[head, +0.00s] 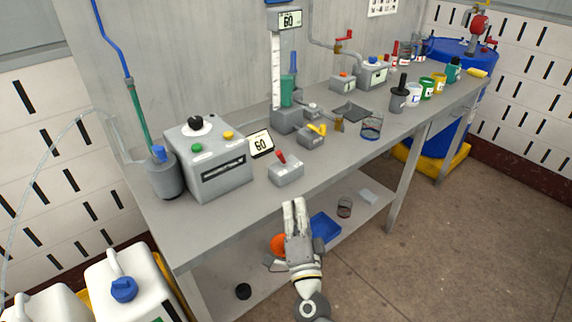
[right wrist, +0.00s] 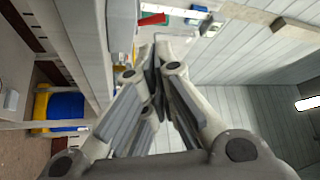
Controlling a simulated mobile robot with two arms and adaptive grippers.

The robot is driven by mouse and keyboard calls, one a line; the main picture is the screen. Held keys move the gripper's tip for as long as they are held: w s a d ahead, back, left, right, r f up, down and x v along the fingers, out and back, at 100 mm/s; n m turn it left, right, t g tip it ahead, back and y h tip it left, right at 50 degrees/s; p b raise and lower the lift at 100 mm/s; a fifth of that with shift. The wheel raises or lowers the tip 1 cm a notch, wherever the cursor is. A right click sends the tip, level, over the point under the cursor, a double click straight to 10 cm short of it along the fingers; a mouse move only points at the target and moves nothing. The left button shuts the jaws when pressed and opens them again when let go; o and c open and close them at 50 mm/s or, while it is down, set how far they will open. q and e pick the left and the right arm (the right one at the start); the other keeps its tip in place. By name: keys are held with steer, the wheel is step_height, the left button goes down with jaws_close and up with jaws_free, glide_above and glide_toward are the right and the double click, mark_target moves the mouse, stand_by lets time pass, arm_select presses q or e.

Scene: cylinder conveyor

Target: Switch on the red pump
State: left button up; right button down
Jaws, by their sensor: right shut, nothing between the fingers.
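A red pump (head: 478,24) stands on top of the blue drum at the far right end. A grey switch box (head: 287,174) with a red lever (head: 281,158) sits near the front edge of the bench; the lever is tilted. The red lever also shows just beyond the fingertips in the right wrist view (right wrist: 152,19). My right gripper (head: 294,202) is shut and empty, in front of the bench edge and just short of the switch box, apart from it. It shows with its fingers together in the right wrist view (right wrist: 158,45). My left gripper is not in view.
On the bench (head: 232,218), a large grey machine (head: 222,178) stands left of the switch box. A display reading 60 (head: 261,143) and a box with a yellow lever (head: 311,136) stand behind. Several cups are farther right. The blue drum (head: 452,50) stands beyond the bench.

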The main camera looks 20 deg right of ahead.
mark_target(281, 158)
steer(key=p+x, duration=0.1)
steer(key=x, duration=1.3)
steer(key=shift+f, duration=0.1)
